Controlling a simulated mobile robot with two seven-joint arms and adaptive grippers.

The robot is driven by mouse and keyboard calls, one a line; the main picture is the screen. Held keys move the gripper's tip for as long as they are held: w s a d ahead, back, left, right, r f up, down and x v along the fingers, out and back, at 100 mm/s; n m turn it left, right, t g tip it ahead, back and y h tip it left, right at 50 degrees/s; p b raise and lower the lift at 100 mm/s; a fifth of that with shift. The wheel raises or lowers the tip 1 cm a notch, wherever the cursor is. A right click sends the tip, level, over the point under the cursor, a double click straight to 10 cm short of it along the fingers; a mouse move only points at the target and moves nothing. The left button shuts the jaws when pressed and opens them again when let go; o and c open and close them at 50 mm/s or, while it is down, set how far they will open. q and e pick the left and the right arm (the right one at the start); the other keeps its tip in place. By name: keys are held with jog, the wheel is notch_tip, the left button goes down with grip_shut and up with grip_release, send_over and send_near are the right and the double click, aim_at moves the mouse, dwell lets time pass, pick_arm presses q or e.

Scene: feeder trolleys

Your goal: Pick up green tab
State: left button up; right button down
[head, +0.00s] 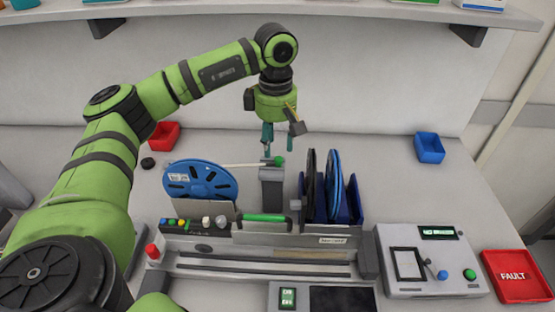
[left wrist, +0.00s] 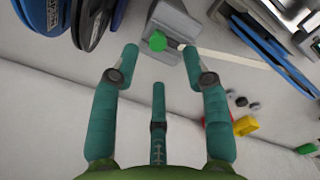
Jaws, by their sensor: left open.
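The small round green tab (head: 279,161) sits at the top of a grey post (head: 271,188) behind the feeder trolley. In the left wrist view the green tab (left wrist: 157,41) shows between the fingertips, a pale strip beside it. My left gripper (head: 269,148) points down just above and behind the post, with its teal fingers open. In the left wrist view my left gripper (left wrist: 160,62) has its fingers spread and nothing between them; whether they touch the tab cannot be told. My right gripper is not in view.
A blue reel (head: 205,181) stands left of the post, and dark and blue reels (head: 334,180) stand close on its right. The trolley has a green handle (head: 264,217). A control box (head: 432,262), a red FAULT tray (head: 517,277) and a blue bin (head: 429,147) are further right.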

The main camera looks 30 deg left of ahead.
aim_at(278, 158)
pick_arm(q)
jog(key=f, duration=0.1)
jog(key=f+p, duration=0.1)
jog(key=f, duration=0.1)
jog(key=shift+s+d+f+p, duration=0.15)
jog(key=shift+d+p, duration=0.15)
jog(key=shift+d, duration=0.05)
jog(key=shift+f, duration=0.35)
jog(key=c, duration=0.9)
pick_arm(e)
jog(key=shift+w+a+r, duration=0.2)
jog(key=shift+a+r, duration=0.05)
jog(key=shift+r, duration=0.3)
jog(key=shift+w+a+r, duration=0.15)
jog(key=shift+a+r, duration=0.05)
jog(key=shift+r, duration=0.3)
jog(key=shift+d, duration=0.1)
